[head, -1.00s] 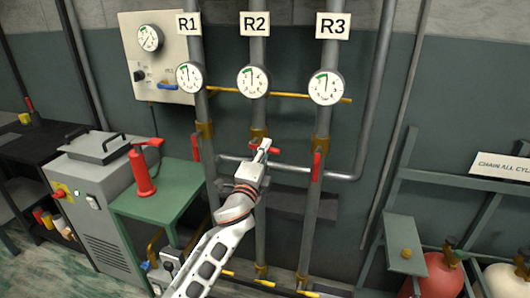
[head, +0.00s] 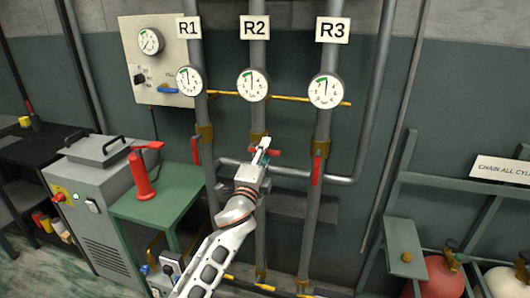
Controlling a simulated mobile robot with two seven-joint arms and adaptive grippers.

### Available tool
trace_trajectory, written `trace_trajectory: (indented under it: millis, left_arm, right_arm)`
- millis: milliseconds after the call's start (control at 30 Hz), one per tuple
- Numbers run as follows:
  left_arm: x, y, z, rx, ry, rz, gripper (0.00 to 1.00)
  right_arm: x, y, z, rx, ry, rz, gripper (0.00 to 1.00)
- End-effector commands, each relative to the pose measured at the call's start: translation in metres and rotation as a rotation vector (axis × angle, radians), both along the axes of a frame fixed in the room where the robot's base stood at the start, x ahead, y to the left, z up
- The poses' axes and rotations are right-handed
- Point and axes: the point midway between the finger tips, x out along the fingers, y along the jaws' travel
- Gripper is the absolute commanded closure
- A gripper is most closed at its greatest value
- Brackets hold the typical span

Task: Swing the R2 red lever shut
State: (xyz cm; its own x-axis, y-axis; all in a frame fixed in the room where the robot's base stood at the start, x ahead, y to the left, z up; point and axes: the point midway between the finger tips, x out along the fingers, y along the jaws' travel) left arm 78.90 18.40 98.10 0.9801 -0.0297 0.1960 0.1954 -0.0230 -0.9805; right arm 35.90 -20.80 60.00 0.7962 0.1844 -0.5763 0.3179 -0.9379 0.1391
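The R2 pipe stands in the middle, under the R2 sign (head: 255,27) and its round gauge (head: 253,84). A brass valve body sits on this pipe, partly hidden behind my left gripper (head: 262,151). The R2 red lever (head: 275,153) shows as a short red piece sticking out to the right of the fingers, roughly level. The rest of it is hidden by the gripper. My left gripper is at the lever and appears close to or touching it. Whether its fingers are shut on the lever is too small to tell. My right gripper is not in view.
The R1 red lever (head: 196,150) and R3 red lever (head: 316,170) hang down along their pipes on either side. A green table (head: 175,203) with a red tool (head: 141,178) stands left. Gas cylinders (head: 443,275) stand at lower right.

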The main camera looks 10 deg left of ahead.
Motion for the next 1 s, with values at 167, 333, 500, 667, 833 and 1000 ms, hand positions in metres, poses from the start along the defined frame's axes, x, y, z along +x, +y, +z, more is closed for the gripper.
trace_trajectory:
  millis: [167, 333, 500, 667, 833, 1000]
  left_arm:
    - [-0.002, 0.000, -0.001, 0.001, 0.001, -0.001, 0.71]
    - [-0.020, 0.000, -0.006, 0.001, 0.001, -0.001, 0.71]
    - [-0.054, 0.001, -0.013, 0.002, 0.003, -0.001, 0.71]
    - [-0.086, 0.002, -0.019, -0.001, 0.003, -0.001, 0.71]
    - [-0.108, 0.003, -0.022, 0.000, 0.001, 0.000, 0.71]
    - [-0.117, 0.004, -0.024, 0.001, 0.000, 0.000, 0.71]
  right_arm:
    - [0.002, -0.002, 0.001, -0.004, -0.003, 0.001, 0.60]
    - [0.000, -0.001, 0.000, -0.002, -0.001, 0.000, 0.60]
    - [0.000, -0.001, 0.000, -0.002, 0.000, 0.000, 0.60]
    - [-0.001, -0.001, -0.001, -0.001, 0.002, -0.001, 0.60]
    - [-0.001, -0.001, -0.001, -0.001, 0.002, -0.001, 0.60]
    - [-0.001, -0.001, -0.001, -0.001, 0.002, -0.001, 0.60]
